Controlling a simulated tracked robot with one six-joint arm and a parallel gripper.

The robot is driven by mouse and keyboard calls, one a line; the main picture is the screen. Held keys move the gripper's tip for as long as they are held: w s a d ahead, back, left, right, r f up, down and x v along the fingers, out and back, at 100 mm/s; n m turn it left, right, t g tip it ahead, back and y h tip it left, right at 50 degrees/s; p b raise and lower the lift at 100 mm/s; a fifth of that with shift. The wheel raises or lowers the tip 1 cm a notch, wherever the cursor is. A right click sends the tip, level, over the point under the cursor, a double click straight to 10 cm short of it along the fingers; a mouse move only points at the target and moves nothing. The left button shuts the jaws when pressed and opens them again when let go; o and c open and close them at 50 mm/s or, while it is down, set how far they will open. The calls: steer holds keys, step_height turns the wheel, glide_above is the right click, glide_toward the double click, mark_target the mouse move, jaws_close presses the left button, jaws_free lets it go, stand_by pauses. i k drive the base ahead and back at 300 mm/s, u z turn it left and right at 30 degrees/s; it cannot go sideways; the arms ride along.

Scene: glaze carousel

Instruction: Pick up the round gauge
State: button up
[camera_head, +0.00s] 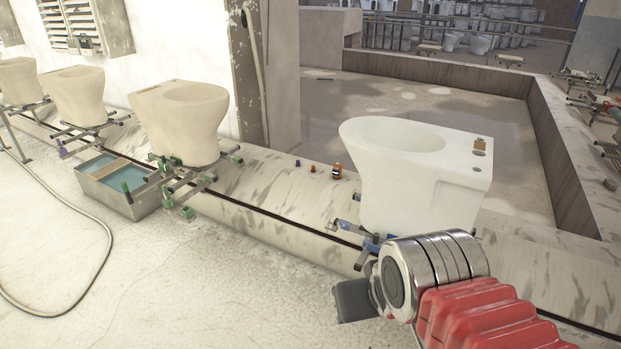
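I cannot make out for sure which thing is the round gauge. On the ledge are a small purple piece (297,163), a small orange-red piece (313,168) and a larger orange and dark piece (337,171). A small orange-brown piece (480,143) lies on the flat rear of the nearest white toilet bowl (425,170). My gripper (352,299) seems to be the dark grey block beside my chrome wrist at the lower right, in front of the ledge and apart from these pieces. Its fingers cannot be told apart.
More toilet bowls (180,115) stand on carriers (190,186) along the pale ledge (262,200). A metal tub of bluish liquid (127,195) stands before the ledge. A hose (85,205) lies on the floor at left. The floor at lower middle is clear.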

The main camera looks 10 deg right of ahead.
mark_target(336, 169)
steer(key=u, duration=0.25)
steer(key=i, duration=1)
steer(key=u, duration=0.4)
steer(key=i, duration=1.65)
steer(key=z, duration=1.1)
steer(key=i, duration=1.05)
steer(key=z, duration=0.5)
